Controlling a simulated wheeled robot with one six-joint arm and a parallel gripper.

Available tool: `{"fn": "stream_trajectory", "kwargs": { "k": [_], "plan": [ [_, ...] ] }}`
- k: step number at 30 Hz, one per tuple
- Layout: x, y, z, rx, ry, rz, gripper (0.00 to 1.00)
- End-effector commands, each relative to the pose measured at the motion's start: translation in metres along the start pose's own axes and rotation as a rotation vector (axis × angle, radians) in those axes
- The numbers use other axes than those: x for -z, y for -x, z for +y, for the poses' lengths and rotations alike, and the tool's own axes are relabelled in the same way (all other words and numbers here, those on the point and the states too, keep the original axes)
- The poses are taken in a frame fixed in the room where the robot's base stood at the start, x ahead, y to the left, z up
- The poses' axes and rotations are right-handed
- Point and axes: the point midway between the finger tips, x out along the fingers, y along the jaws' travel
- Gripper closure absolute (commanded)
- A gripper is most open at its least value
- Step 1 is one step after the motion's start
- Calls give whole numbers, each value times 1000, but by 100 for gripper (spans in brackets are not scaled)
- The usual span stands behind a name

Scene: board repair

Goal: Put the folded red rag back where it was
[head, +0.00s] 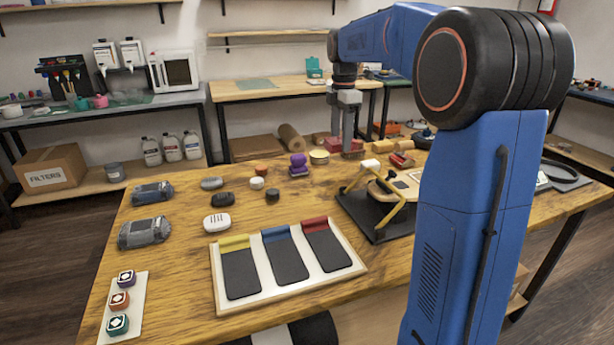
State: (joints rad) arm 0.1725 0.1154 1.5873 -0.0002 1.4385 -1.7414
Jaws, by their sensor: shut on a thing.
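My gripper (345,138) points down over the back of the wooden table, left of the black repair stand. Its grey fingers are shut on the folded red rag (352,149), a small red block shape between and below the fingertips. The rag is at or just above the tabletop; I cannot tell whether it touches. The fingers partly hide it.
A yellow-rimmed round tin (319,157) and a purple object (298,164) stand left of the rag. The black stand with yellow arms (376,226) is in front right. A red-and-tan item (402,159) lies right. A tray with coloured-top pads (328,288) lies at the front.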

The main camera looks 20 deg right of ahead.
Motion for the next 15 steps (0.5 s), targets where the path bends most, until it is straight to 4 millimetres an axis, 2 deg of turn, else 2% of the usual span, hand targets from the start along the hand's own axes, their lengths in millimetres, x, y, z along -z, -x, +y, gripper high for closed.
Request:
{"fn": "stream_trajectory", "kwargs": {
  "k": [4, 12, 15],
  "plan": [
    [-2, -13, 1, 3, -2, 0, 71],
    [-2, -56, 1, 3, -2, 0, 71],
    [-2, -63, 2, 1, -2, 0, 71]
  ]
}}
